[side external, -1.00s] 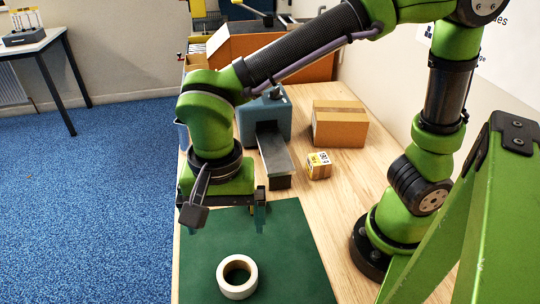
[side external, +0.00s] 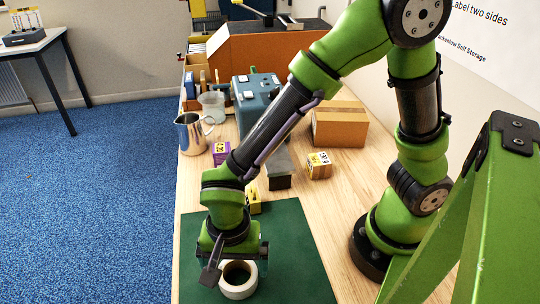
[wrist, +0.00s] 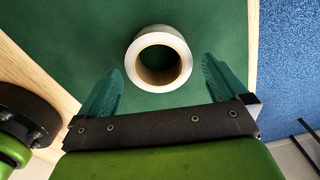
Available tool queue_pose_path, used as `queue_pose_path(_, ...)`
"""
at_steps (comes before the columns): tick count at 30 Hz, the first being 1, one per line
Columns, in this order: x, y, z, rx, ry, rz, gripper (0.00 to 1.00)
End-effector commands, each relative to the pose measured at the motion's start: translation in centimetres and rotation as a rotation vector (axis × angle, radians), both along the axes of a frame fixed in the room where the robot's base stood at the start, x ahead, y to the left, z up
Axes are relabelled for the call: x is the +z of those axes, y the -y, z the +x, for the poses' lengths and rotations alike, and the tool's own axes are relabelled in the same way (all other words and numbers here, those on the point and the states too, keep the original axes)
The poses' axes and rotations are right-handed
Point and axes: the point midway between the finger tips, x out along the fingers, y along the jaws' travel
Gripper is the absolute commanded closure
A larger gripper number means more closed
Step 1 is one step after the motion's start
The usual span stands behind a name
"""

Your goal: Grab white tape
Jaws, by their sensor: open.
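The white tape (side external: 239,292) is a roll with a brown core, lying flat on the green mat (side external: 297,262). In the wrist view the roll (wrist: 184,69) sits ahead of the jaws, with its hole facing the camera. My gripper (side external: 234,267) is low over the mat, right at the roll in the side view, and partly covers its back left edge. In the wrist view my gripper (wrist: 162,66) is open, its two teal fingers spread wider than the roll, one toward each side. Nothing is held. I cannot tell the exact height of the fingertips above the mat.
Behind the mat stand a small yellow box (side external: 253,199), a purple box (side external: 220,152), a metal jug (side external: 191,134), a blue machine (side external: 250,98), a small carton (side external: 319,166) and a larger carton (side external: 339,127). The mat around the roll is clear.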

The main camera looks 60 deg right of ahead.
Motion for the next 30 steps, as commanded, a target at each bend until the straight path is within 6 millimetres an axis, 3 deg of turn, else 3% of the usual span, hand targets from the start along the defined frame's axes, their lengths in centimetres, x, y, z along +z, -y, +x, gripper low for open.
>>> queue_pose_path(6,-2.9,0.1,-0.2,0.001,-0.003,-0.002,0.00)
queue_pose_path(14,-3.3,0.0,-0.2,0.001,-0.002,0.001,0.00)
queue_pose_path(23,-3.3,0.0,-0.2,0.001,-0.001,0.001,0.43)
queue_pose_path(30,-3.1,0.0,-0.1,0.001,0.000,0.002,0.45)
